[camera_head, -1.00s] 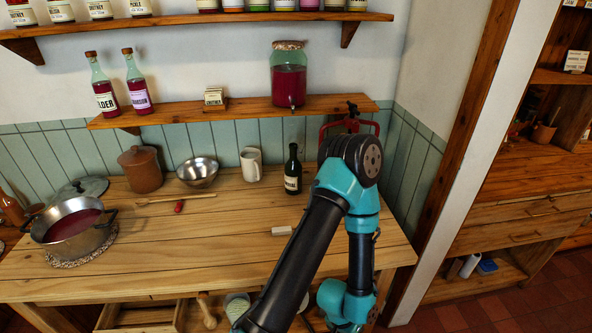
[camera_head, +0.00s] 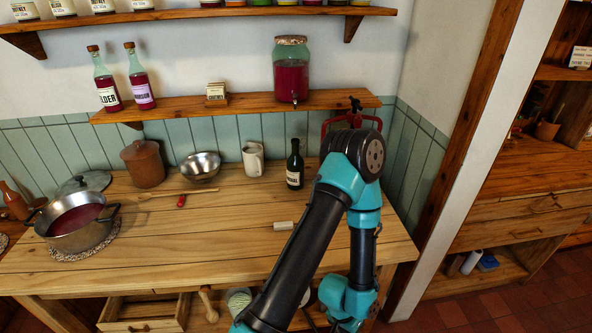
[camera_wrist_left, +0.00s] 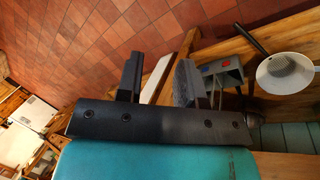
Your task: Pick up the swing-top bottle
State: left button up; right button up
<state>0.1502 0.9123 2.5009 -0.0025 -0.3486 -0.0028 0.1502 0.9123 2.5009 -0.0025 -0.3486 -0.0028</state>
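A dark bottle (camera_head: 295,166) with a pale label stands upright on the pine worktop (camera_head: 190,250), just left of a teal and black arm of mine. Two corked bottles of red liquid, one with a white label (camera_head: 106,80) and one with a lilac label (camera_head: 139,77), stand on the lower wall shelf. I cannot make out a swing-top clasp on any bottle. My left gripper (camera_wrist_left: 157,80) shows only in the left wrist view, its fingers apart with nothing held between them, above a tiled floor. My right gripper is not visible.
A pot (camera_head: 80,230), brown crock (camera_head: 143,164), metal bowl (camera_head: 200,166), mug (camera_head: 253,160) and small pale block (camera_head: 283,225) are on the worktop. The front middle is clear. A dispenser jar (camera_head: 290,72) stands on the lower shelf (camera_head: 245,105). A white pan (camera_wrist_left: 285,72) shows in the wrist view.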

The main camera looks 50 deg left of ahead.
pick_arm(q)
jog(key=o, duration=0.5)
